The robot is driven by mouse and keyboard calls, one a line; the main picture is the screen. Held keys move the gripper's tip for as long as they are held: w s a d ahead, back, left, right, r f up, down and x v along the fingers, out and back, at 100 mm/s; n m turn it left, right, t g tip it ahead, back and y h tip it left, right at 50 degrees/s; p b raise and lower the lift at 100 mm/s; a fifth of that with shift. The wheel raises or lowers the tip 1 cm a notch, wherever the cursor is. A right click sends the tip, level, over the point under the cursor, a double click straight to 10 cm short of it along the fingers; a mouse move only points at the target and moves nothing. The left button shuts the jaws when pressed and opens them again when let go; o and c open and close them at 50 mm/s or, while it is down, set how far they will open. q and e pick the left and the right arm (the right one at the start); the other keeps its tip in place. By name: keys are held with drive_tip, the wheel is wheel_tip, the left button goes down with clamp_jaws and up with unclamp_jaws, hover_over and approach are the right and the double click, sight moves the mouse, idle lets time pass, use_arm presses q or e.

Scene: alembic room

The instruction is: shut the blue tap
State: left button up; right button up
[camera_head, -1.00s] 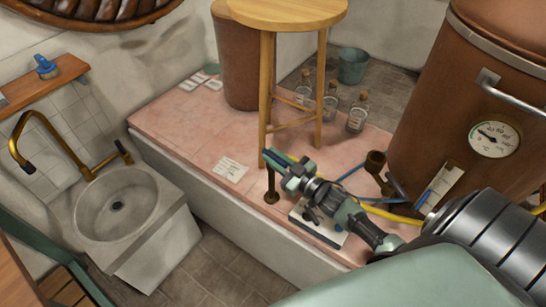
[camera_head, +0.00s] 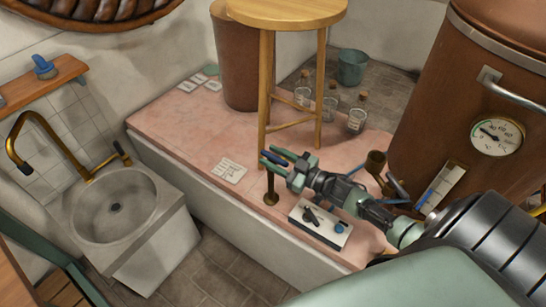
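A thin dark post (camera_head: 271,190) stands on the pink tiled ledge, and a blue handle (camera_head: 275,158) shows at its top; I take this to be the blue tap. My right gripper (camera_head: 272,159) is at the handle. Its two green fingers look apart, one on each side of the blue handle. Whether they touch it I cannot tell. Part of the handle is hidden by the fingers. My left gripper is out of view.
A white box with knobs (camera_head: 320,226) sits under my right forearm. A wooden stool (camera_head: 285,14) stands close behind the gripper. A copper boiler (camera_head: 430,110) is at right, with a lever (camera_head: 397,186) near it. A stone sink (camera_head: 115,210) is at left.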

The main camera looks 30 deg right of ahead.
drive_tip(key=v, duration=0.7)
drive_tip(key=shift+s+d+b, duration=0.2)
drive_tip(key=shift+s+b, duration=0.2)
drive_tip(key=shift+s+f, duration=0.1)
